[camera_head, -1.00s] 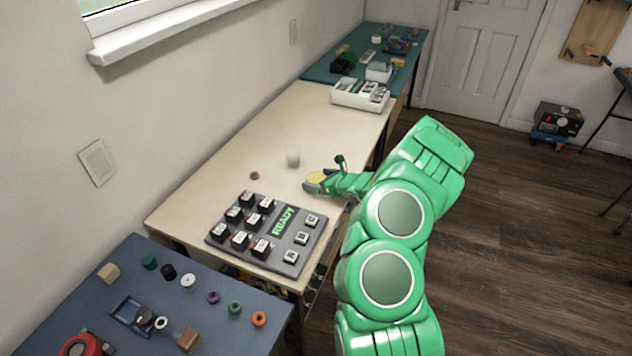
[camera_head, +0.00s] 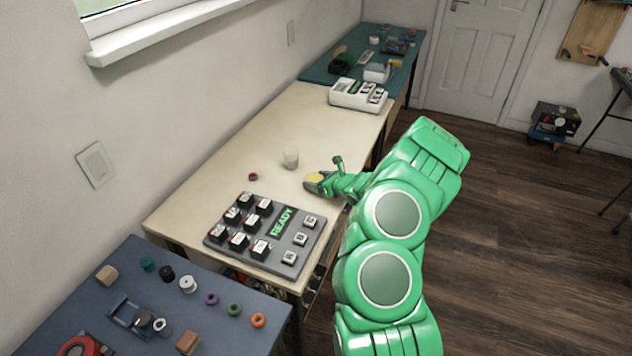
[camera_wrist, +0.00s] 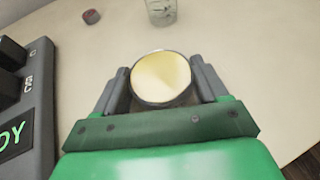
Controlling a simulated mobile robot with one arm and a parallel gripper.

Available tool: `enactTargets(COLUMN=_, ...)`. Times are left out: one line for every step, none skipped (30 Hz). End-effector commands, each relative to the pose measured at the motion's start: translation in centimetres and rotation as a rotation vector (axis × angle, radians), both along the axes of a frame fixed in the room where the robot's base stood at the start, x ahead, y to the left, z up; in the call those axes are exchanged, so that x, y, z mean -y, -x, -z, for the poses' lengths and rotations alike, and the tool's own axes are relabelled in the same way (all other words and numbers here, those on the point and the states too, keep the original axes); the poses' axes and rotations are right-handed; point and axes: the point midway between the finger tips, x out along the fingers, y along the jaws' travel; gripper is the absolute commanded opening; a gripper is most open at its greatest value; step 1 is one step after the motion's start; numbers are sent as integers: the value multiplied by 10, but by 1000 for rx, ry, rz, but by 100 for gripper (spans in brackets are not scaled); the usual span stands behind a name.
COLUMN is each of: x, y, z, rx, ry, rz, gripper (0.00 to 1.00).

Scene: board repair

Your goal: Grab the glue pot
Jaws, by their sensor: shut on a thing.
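The glue pot (camera_wrist: 161,79) is a small round pot with a cream-yellow top and a dark rim. In the wrist view it sits between the two grey fingers of my gripper (camera_wrist: 160,87), which are shut on it. In the head view the yellow top (camera_head: 315,178) shows at the tip of my green arm, near the right edge of the cream bench. I cannot tell whether the pot touches the bench or is lifted a little.
A clear glass jar (camera_head: 291,158) and a small red cap (camera_head: 253,177) stand just beyond. A grey board with black blocks and a READY sign (camera_head: 282,222) lies nearer on the bench (camera_head: 290,110). A white box (camera_head: 357,96) is at the bench's far end.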

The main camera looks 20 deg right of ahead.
Motion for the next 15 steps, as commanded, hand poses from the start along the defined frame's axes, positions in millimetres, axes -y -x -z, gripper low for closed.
enactTargets(x=0, y=0, z=-2, rx=1, ry=0, rz=0, gripper=34)
enactTargets(x=0, y=0, z=-3, rx=1, ry=0, rz=0, gripper=34)
enactTargets(x=0, y=0, z=-5, rx=2, ry=-1, rz=0, gripper=34)
enactTargets(x=0, y=-1, z=-7, rx=2, ry=-1, rz=0, gripper=34)
enactTargets(x=0, y=-1, z=-10, rx=2, ry=-1, rz=0, gripper=34)
enactTargets(x=0, y=-1, z=-13, rx=2, ry=0, rz=0, gripper=34)
enactTargets(x=0, y=-1, z=-17, rx=3, ry=1, rz=-1, gripper=34)
enactTargets(x=0, y=-1, z=-20, rx=3, ry=1, rz=-1, gripper=34)
enactTargets(x=0, y=-1, z=-26, rx=3, ry=0, rz=1, gripper=34)
enactTargets(x=0, y=-1, z=-31, rx=3, ry=0, rz=1, gripper=34)
enactTargets(x=0, y=0, z=-35, rx=4, ry=0, rz=1, gripper=34)
enactTargets(x=-1, y=4, z=-39, rx=3, ry=-3, rz=3, gripper=34)
enactTargets(x=-1, y=7, z=-41, rx=3, ry=-3, rz=3, gripper=34)
enactTargets(x=-2, y=10, z=-44, rx=4, ry=-3, rz=1, gripper=34)
enactTargets(x=-2, y=13, z=-49, rx=5, ry=-2, rz=2, gripper=34)
